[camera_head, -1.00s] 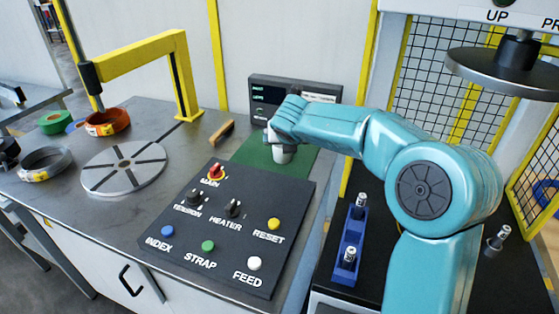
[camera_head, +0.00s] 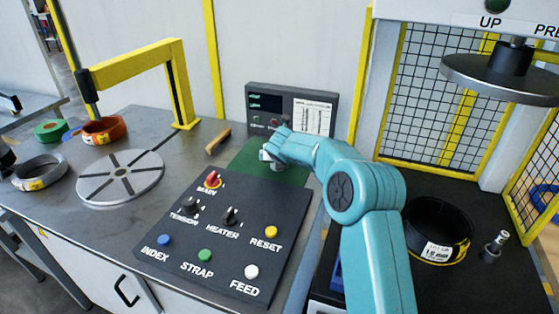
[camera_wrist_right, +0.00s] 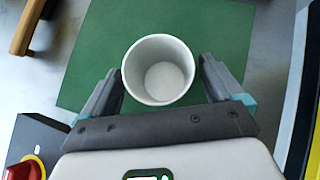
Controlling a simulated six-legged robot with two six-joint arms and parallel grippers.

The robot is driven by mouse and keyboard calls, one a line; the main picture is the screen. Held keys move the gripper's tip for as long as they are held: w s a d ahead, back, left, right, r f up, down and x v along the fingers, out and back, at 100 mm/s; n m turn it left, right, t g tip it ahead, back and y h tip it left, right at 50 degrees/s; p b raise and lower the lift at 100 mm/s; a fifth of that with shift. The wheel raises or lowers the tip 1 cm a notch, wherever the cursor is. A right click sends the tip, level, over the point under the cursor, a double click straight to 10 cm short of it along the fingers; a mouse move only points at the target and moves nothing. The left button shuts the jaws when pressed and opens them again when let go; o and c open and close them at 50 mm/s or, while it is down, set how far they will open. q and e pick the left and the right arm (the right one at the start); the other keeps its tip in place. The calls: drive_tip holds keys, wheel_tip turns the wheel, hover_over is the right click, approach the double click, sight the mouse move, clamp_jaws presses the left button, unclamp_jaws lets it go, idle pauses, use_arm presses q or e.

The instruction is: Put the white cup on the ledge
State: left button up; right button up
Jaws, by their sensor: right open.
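The white cup (camera_wrist_right: 160,75) stands upright and empty on the green mat (camera_wrist_right: 90,60) in the right wrist view. My right gripper (camera_wrist_right: 160,78) is open, with one finger on each side of the cup and a small gap at each finger. In the head view my right gripper (camera_head: 271,158) is low over the green mat (camera_head: 240,155), and the arm and gripper hide most of the cup. My left gripper is not in view. I cannot tell which surface is the ledge.
A sloped control panel (camera_head: 222,210) with knobs and buttons lies in front of the mat. A display box (camera_head: 290,110) stands behind it. A wooden-handled item (camera_head: 218,140) lies left of the mat. A black coil (camera_head: 438,228) and press (camera_head: 510,72) are at right.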

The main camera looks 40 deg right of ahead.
drive_tip(key=shift+x, duration=0.8)
drive_tip(key=shift+s+r, duration=0.1)
drive_tip(key=c, duration=1.1)
